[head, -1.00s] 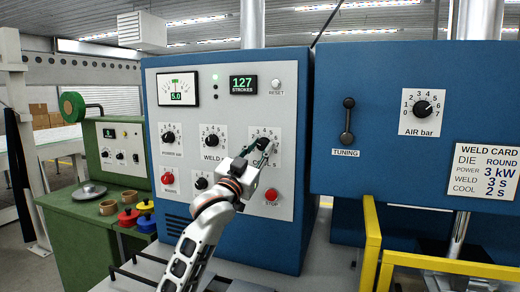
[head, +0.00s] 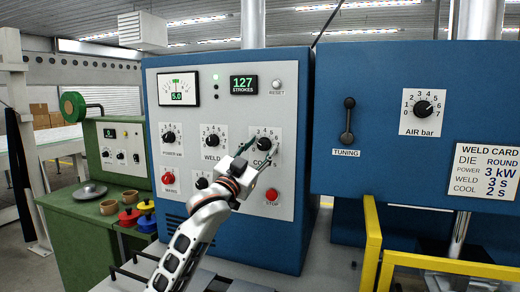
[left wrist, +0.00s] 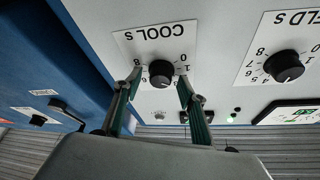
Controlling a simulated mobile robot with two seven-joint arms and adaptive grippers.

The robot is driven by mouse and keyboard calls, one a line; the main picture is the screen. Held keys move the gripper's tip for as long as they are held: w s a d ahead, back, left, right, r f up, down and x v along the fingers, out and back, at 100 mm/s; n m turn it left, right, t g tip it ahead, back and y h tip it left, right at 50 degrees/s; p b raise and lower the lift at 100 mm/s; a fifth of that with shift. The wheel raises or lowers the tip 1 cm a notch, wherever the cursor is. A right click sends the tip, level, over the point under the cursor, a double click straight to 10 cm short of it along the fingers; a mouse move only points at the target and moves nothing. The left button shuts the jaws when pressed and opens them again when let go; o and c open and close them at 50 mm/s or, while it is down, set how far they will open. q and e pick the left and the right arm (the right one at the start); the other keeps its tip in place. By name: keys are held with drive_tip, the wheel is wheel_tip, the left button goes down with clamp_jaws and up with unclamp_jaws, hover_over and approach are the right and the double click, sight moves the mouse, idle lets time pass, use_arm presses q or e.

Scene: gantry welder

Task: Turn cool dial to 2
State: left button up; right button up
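The COOL S dial (head: 263,143) is a black round knob on a white numbered plate on the blue machine's light panel. It also shows upside down in the left wrist view (left wrist: 161,73), between my fingertips. My left gripper (head: 263,149) is open at the dial, one finger on each side. In the left wrist view there seems to be a gap between each fingertip and the knob. I cannot tell how deep the fingertips reach along the knob. The knob's pointer is too small to read surely. My right gripper is not in view.
The WELD S dial (head: 212,141) is left of the COOL dial, and the red STOP button (head: 271,194) is below it. A TUNING lever (head: 347,122) and weld card (head: 485,172) are to the right. A yellow rail (head: 371,240) stands at front right.

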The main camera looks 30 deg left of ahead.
use_arm(q)
drive_tip(key=v, duration=1.2)
drive_tip(key=shift+r, duration=0.1)
idle(0.4)
